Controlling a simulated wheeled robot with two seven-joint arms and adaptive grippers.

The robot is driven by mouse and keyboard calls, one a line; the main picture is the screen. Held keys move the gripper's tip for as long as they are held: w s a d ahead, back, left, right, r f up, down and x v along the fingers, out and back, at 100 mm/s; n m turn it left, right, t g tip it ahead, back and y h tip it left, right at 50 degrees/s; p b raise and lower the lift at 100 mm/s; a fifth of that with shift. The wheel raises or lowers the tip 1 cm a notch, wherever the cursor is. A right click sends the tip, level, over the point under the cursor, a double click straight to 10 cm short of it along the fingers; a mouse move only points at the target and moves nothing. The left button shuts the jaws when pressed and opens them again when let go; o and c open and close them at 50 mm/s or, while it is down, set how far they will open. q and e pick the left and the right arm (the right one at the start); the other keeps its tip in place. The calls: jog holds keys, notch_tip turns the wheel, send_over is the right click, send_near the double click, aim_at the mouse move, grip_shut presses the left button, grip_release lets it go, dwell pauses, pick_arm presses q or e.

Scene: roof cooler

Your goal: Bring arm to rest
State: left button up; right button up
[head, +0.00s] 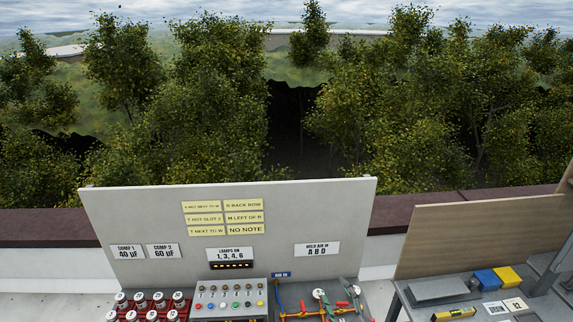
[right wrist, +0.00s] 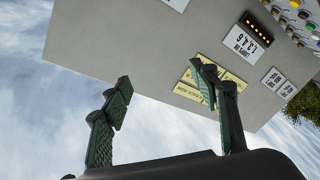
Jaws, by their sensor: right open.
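My right gripper (right wrist: 160,88) shows in the right wrist view with its two dark green ribbed fingers spread wide apart. Nothing is between the fingers. Behind them are the pale panel (right wrist: 130,50), seen upside down, and cloudy sky. The right fingertip overlaps the yellow note labels in the picture; I see no clear contact. I cannot make out the right gripper's fingers in the head view. My left gripper is in neither view.
In the head view, the upright panel (head: 100,220) stands behind a button box (head: 232,310), red-racked cans (head: 140,305) and coloured pipework with gauges (head: 318,305). A bench (head: 480,312) at right holds blue (head: 487,280) and yellow (head: 508,278) blocks. A parapet (head: 40,225) and trees lie beyond.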

jog(key=s+d+f+m+g+h, duration=0.6)
jog(key=s+d+f+m, duration=0.3)
jog(key=s+d+f, duration=0.6)
jog(key=s+d+f+m+g, duration=0.1)
jog(key=s+d+f+g, duration=0.15)
jog(key=s, duration=0.45)
jog(key=s+d+f+m+g, duration=0.1)
jog(key=s+f+g, duration=0.15)
jog(key=s, duration=0.45)
jog(key=s+d+f+m+g, duration=0.1)
jog(key=s+d+f+g, duration=0.15)
jog(key=s, duration=0.45)
notch_tip(320, 180, down, 39)
jog(key=s+a+g+b, duration=0.1)
jog(key=s+a+b, duration=0.15)
jog(key=b, duration=0.55)
jog(key=s+f+n+g+b, duration=0.1)
jog(key=s+f+b, duration=0.4)
jog(key=s+f, duration=1.4)
notch_tip(320, 180, down, 4)
jog(key=shift+r+y+b, duration=0.25)
jog(key=shift+y+b, duration=0.05)
